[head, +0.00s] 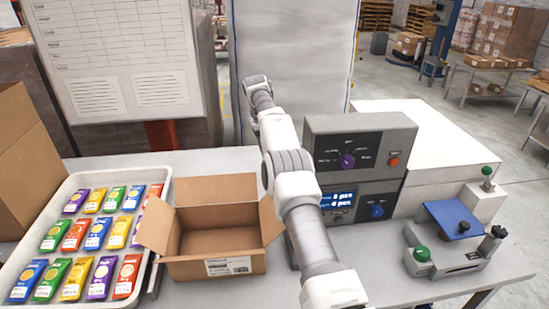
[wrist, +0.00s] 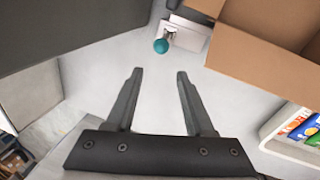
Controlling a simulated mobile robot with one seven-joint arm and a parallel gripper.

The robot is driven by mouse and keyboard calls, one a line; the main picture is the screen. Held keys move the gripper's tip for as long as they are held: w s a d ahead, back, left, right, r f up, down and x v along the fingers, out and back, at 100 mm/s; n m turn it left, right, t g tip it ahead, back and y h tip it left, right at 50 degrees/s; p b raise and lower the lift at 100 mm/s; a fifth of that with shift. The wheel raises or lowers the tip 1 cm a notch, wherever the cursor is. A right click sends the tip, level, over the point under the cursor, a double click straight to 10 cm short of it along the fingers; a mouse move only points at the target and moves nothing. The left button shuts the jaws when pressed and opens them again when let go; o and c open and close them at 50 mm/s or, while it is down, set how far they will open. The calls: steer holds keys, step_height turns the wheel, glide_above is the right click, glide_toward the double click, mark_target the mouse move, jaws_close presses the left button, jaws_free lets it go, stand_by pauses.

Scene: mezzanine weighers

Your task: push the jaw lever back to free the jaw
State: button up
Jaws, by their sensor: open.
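My gripper (wrist: 158,72) is open and empty in the wrist view, its two dark fingers spread over bare grey tabletop. A teal ball knob (wrist: 161,46) on a small pale metal bracket (wrist: 187,34) lies beyond the fingertips, apart from them. I cannot make out a jaw there. In the head view, a grey fixture (head: 447,268) at the right has a blue plate (head: 454,219), a green knob (head: 421,253) in front and a green-topped lever (head: 487,172) at its back. I cannot tell which of these knobs belongs to the jaw lever. My arm hides part of the table.
An open cardboard box (head: 188,268) stands left of my arm; it also shows in the wrist view (wrist: 262,38). A white tray (head: 75,180) of colourful packets is farther left. A grey control console (head: 322,124) with knobs and display stands right of my arm.

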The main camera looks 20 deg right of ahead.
steer(key=shift+a+r+p, duration=0.2)
steer(key=shift+r+p, duration=0.4)
steer(key=shift+r, duration=0.35)
steer(key=shift+a+r+p, duration=0.15)
steer(key=shift+r+p, duration=0.4)
steer(key=shift+r, duration=0.35)
steer(key=c, duration=0.3)
steer(key=shift+w+f+m+t+b, duration=0.3)
steer(key=shift+f+m+b, duration=0.1)
steer(key=shift+b, duration=0.85)
steer(key=c, duration=0.5)
steer(key=m+b, duration=0.1)
steer(key=b, duration=0.2)
steer(key=shift+a+f+t, duration=0.1)
steer(key=shift+f+t, duration=0.05)
steer(key=shift+t, duration=0.25)
jaws_close()
steer(key=s+d+f+m+t+b, duration=0.1)
steer(key=s+f+m+t+b, duration=0.2)
steer(key=s+m+b, duration=0.4)
steer(key=s+d+f+m+t+b, duration=0.2)
steer(key=s+f+m+b, duration=0.25)
steer(key=s+b, duration=0.45)
steer(key=w+f, duration=0.7)
steer(key=w, duration=0.3)
steer(key=shift+w+d+f+b, duration=0.3)
steer(key=shift+d+f+b, duration=0.05)
steer(key=shift+d+b, duration=0.1)
